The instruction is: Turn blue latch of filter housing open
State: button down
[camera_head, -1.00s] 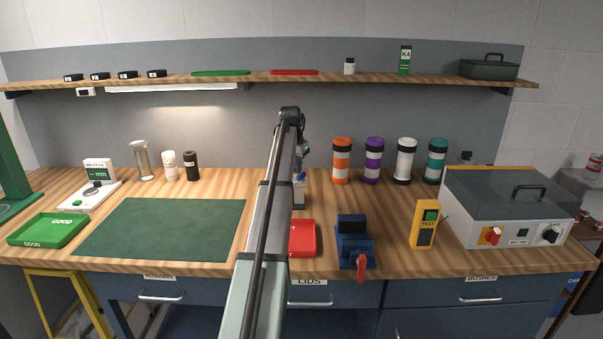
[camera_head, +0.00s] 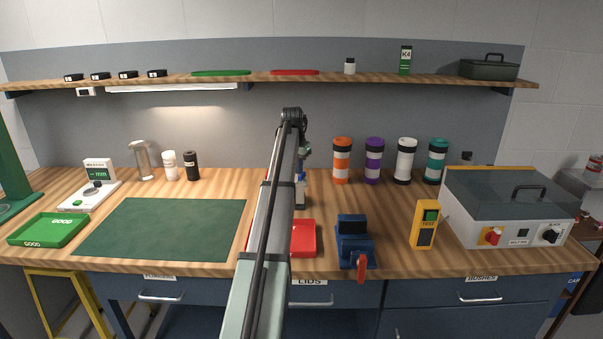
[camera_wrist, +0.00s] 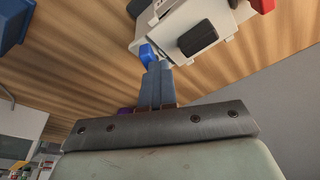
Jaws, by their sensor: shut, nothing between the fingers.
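The filter housing (camera_wrist: 200,30) is a white block with dark fittings at the upper middle of the wrist view. Its blue latch (camera_wrist: 147,53) sticks out on the near left side. My gripper (camera_wrist: 155,66) is shut, its two blue-grey fingers side by side with nothing between them. The fingertips are right at the latch; whether they touch it I cannot tell. In the head view my arm hides most of the housing (camera_head: 300,199), and only a sliver with a bit of blue shows to the arm's right.
A red tray (camera_head: 304,238) lies partly behind my arm, beside a blue fixture (camera_head: 354,240) with a red handle. Several coloured canisters (camera_head: 373,160) stand at the back right. A yellow tester (camera_head: 424,224) is farther right. The green mat (camera_head: 160,229) on the left is clear.

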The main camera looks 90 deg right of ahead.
jog(key=shift+y, duration=0.5)
jog(key=shift+s+a+f, duration=0.3)
jog(key=shift+a+f, duration=0.35)
jog(key=shift+a, duration=0.2)
jog(key=shift+s+a+f, duration=0.3)
jog(key=shift+a+f, duration=0.3)
jog(key=shift+a, duration=0.25)
jog(key=shift+s+r, duration=0.1)
notch_tip(320, 180, up, 7)
jog(key=d, duration=0.1)
jog(key=shift+d+r, duration=0.15)
jog(key=shift+d, duration=0.1)
